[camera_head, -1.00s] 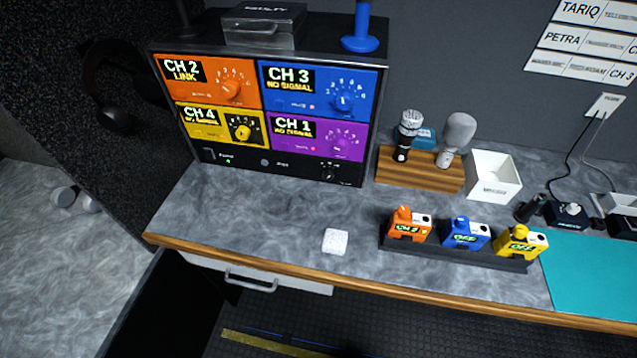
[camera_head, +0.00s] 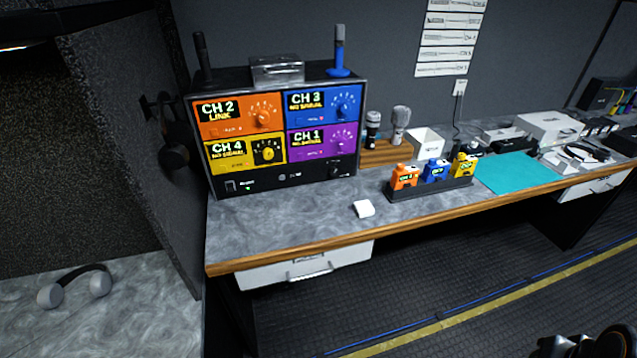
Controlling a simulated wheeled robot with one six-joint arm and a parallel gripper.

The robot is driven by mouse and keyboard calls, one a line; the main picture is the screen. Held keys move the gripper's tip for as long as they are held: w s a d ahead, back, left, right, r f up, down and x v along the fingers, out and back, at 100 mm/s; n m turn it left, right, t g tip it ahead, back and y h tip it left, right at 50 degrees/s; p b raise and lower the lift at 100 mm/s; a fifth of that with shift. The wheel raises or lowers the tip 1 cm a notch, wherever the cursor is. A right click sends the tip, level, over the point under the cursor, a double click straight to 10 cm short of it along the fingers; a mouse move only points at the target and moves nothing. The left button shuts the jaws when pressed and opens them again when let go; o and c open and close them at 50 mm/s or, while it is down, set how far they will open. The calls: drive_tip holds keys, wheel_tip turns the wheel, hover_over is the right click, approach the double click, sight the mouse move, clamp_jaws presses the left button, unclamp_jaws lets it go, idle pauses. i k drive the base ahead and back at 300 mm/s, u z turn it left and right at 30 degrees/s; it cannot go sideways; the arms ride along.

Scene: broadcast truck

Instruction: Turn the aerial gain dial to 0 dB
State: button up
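The receiver rack (camera_head: 215,178) stands on the left part of the desk. It has four coloured channel panels, each with a dial, and a black strip below them. A small black dial (camera_head: 336,170) sits at the right end of that strip. Its markings are too small to read, so I cannot tell its setting or confirm that it is the aerial gain dial. The panels read CH 2 LINK (camera_head: 226,112), CH 3 NO SIGNAL (camera_head: 306,104), CH 4 NO SIGNAL (camera_head: 228,150) and CH 1 NO SIGNAL (camera_head: 308,140). My gripper cannot be made out; only dark arm parts show at the bottom right.
A black aerial (camera_head: 203,57), grey box (camera_head: 277,71) and blue aerial (camera_head: 339,52) top the rack. A white block (camera_head: 363,209), coloured packs in a black tray (camera_head: 430,192) and microphones on a wooden stand (camera_head: 383,157) share the desk. Floor in front (camera_head: 430,270) is clear.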

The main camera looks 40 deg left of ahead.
sight(333, 171)
drive_tip(key=u, duration=2.15)
drive_tip(key=i, duration=1)
drive_tip(key=z, duration=0.05)
